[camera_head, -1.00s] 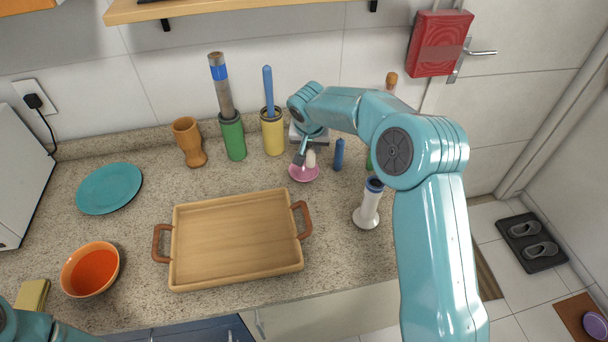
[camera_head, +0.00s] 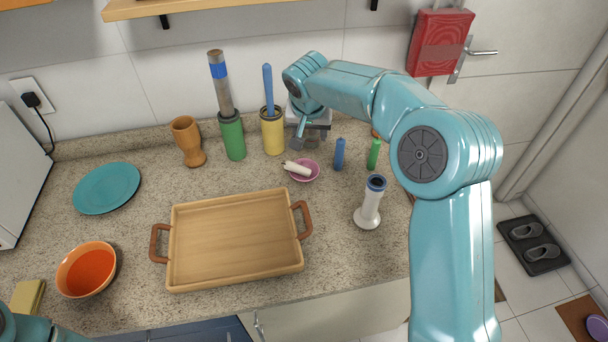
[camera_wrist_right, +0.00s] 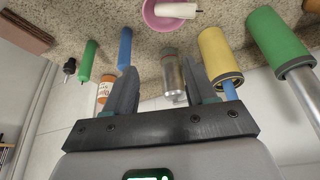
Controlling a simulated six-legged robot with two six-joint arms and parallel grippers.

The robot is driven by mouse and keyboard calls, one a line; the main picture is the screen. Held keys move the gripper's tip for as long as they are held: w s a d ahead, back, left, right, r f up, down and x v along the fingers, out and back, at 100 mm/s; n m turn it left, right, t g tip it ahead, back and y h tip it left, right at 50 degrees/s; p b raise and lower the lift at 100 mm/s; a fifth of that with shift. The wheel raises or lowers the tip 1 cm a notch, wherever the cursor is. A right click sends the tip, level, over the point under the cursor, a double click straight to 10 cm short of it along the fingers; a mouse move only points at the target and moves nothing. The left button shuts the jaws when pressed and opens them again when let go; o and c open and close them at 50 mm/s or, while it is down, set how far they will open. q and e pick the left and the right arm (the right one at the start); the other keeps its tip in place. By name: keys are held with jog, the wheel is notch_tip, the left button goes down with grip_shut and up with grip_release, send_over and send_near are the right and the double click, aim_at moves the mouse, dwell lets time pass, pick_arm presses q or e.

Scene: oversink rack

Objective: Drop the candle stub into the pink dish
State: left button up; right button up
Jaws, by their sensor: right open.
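The white candle stub (camera_head: 297,168) lies tilted in the small pink dish (camera_head: 313,176), with one end reaching over the dish's left rim. In the right wrist view the candle stub (camera_wrist_right: 176,10) lies in the pink dish (camera_wrist_right: 152,20) at the top edge, partly cut off by the frame. My right gripper (camera_head: 301,131) is open and empty, above and behind the dish, apart from the candle. Its two dark fingers show spread in the right wrist view (camera_wrist_right: 160,68). My left gripper is not in view; only a piece of my left arm shows at bottom left.
A blue candle (camera_head: 339,154), a green candle (camera_head: 374,154) and a white holder (camera_head: 370,203) stand right of the dish. Green (camera_head: 232,137) and yellow (camera_head: 272,133) cylinders stand left of the gripper. A wooden tray (camera_head: 236,283) lies in front.

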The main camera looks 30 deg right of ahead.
jog(key=v, duration=0.9)
jog(key=shift+b, duration=0.35)
jog(key=shift+w+f, duration=0.1)
jog(key=shift+w, duration=0.1)
jog(key=shift+s, duration=0.15)
